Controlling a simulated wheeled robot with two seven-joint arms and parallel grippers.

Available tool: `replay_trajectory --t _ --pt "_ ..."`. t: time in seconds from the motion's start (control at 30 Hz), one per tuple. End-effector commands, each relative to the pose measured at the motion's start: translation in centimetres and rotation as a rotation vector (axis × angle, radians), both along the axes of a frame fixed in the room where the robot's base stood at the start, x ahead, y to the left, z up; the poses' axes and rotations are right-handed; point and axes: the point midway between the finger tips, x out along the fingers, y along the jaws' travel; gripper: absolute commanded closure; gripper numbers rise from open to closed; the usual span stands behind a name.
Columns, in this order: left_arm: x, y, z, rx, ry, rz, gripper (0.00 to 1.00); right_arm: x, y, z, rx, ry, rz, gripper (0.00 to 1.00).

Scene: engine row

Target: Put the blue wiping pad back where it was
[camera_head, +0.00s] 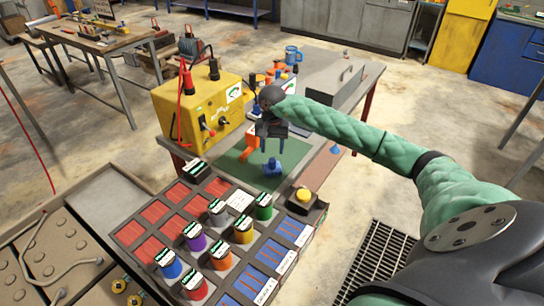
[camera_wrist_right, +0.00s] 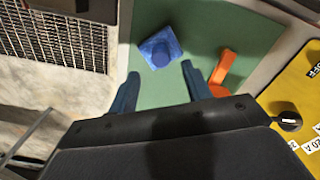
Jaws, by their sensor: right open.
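The blue wiping pad (camera_head: 272,169) is a square pad with a round knob on top. It lies on the green mat (camera_head: 232,163) on the table beyond the tray of cylinders. My right gripper (camera_head: 273,146) is open and empty, above the pad in the head view. In the right wrist view the pad (camera_wrist_right: 160,48) lies on the mat (camera_wrist_right: 203,22) just beyond the gap between the open fingers (camera_wrist_right: 160,71), apart from them. My left gripper is not in view.
An orange object (camera_wrist_right: 232,68) lies on the mat beside the right finger. A yellow machine (camera_head: 200,110) stands left of the mat. A tray (camera_head: 168,206) with several coloured cylinders and a yellow button (camera_head: 303,195) are in front. A grey box (camera_head: 338,78) stands behind.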

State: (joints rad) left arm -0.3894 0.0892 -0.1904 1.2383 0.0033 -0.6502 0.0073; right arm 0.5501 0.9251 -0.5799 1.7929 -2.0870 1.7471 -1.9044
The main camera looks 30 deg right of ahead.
Motion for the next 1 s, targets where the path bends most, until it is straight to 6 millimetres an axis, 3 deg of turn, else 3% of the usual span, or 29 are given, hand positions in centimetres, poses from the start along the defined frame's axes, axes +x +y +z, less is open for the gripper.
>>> replay_trajectory --t 0.1,0.3,1.0 --pt "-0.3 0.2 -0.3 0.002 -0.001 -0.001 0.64 0.0 -0.1 2.1 -0.002 -0.002 0.001 0.51" --pt "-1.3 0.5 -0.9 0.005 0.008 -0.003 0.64 0.0 0.0 4.0 -0.001 -0.001 0.0 0.51" --pt "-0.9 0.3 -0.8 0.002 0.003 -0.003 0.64 0.0 0.0 4.4 -0.001 0.001 0.0 0.51"
